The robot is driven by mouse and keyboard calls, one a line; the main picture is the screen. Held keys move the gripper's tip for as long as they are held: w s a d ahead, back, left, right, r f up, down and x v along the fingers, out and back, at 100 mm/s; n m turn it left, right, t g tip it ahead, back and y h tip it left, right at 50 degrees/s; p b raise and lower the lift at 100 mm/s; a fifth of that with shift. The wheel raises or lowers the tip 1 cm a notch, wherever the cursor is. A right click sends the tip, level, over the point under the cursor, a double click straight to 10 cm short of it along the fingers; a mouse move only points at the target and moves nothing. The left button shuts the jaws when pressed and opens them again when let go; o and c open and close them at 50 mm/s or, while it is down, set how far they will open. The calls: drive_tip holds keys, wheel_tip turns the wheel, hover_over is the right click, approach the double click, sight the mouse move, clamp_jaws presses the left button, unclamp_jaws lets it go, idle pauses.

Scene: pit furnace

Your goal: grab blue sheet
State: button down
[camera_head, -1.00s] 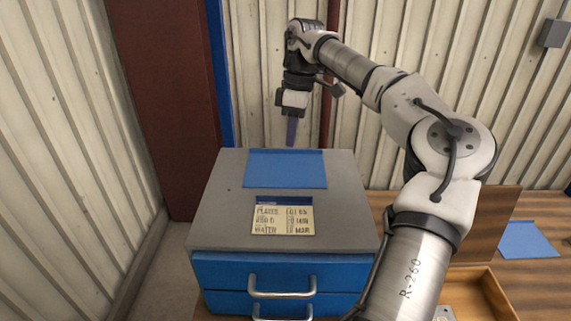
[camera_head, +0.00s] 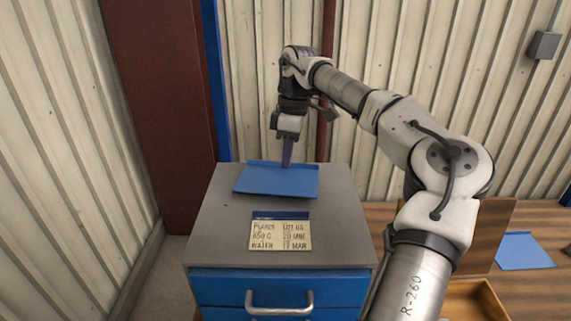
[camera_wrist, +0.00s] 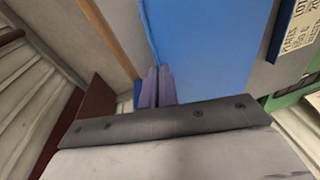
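The blue sheet (camera_head: 272,181) is over the grey top of the cabinet, slightly turned, with a low raised lip along its back edge. A shadow under its front edge suggests it is slightly off the top. My gripper (camera_head: 287,158) points down at this back lip, its purple fingers close together. In the wrist view, the fingers (camera_wrist: 156,88) meet at the edge of the blue sheet (camera_wrist: 200,45) and appear shut on it. The exact contact is small and partly hidden.
A printed card with a blue top strip (camera_head: 280,233) lies in front of the sheet on the cabinet (camera_head: 340,215), which has blue drawers (camera_head: 225,287). A wooden table (camera_head: 555,220) at right carries another blue piece (camera_head: 522,251) and a wooden box (camera_head: 478,296). Corrugated walls stand behind and left.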

wheel_tip(320, 180, up, 20)
drive_tip(key=p, duration=0.5)
drive_tip(key=shift+f, duration=0.15)
